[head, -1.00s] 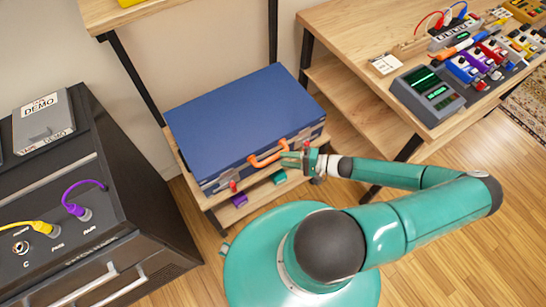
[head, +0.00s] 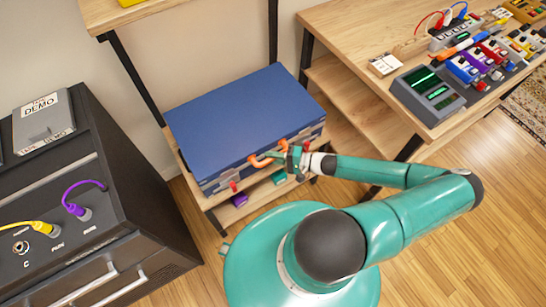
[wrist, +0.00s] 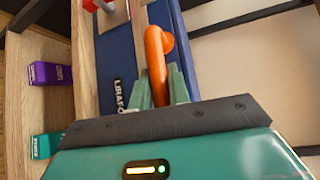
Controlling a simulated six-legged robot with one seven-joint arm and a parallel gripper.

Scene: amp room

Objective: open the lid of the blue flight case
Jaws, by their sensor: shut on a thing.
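The blue flight case (head: 240,115) lies on a low wooden shelf, its lid down flat. An orange handle (head: 262,160) is on its front side; in the wrist view the handle (wrist: 155,50) stands between my fingers. My gripper (head: 291,158) is at the front of the case, shut on the orange handle; its fingers also show in the wrist view (wrist: 160,88). A red latch (head: 234,186) is at the case's left front.
A black amplifier (head: 110,180) with purple and yellow cables stands at the left. A wooden desk (head: 350,50) with pedals is at the right. Purple (wrist: 50,73) and green (wrist: 47,146) boxes sit on the lower shelf. The wall is behind the case.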

